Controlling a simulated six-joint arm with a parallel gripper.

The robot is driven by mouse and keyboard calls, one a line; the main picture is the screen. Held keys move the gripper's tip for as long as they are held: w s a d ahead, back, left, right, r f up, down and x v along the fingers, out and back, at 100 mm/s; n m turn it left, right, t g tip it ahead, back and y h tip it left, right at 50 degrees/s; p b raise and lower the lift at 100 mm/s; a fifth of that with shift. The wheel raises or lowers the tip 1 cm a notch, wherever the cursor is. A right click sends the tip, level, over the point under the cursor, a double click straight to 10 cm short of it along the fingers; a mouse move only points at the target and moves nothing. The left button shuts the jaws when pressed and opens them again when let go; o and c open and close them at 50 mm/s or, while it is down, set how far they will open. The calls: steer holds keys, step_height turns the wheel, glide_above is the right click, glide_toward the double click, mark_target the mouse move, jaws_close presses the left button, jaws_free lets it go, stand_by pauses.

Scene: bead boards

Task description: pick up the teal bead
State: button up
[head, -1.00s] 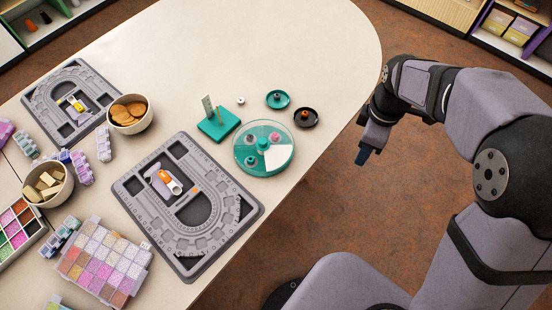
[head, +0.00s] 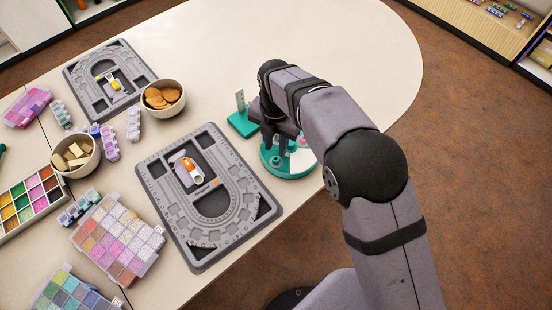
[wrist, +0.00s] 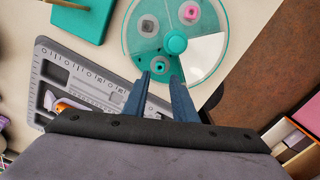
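The teal bead (wrist: 158,63) lies in a clear-lidded round teal tray (wrist: 216,58), seen in the wrist view. It sits just beyond and between my fingertips. In the head view the tray (head: 279,173) is partly covered by my arm, and I cannot make out the bead there. My gripper (wrist: 160,77) is open and empty, its two blue fingers apart and pointing at the tray's near side. A grey bead (wrist: 148,25) and a pink bead (wrist: 190,12) are in the same tray, around its teal centre knob (wrist: 174,42).
A grey bead board (head: 254,215) lies left of the tray, with an orange-and-white item on it. A teal stand (head: 241,124) is close behind the tray. The table's far end is clear.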

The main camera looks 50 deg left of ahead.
mark_target(276, 156)
steer(key=shift+w+f+p, duration=0.15)
steer(key=shift+f+p, duration=0.95)
steer(key=shift+f, duration=2.05)
jaws_close()
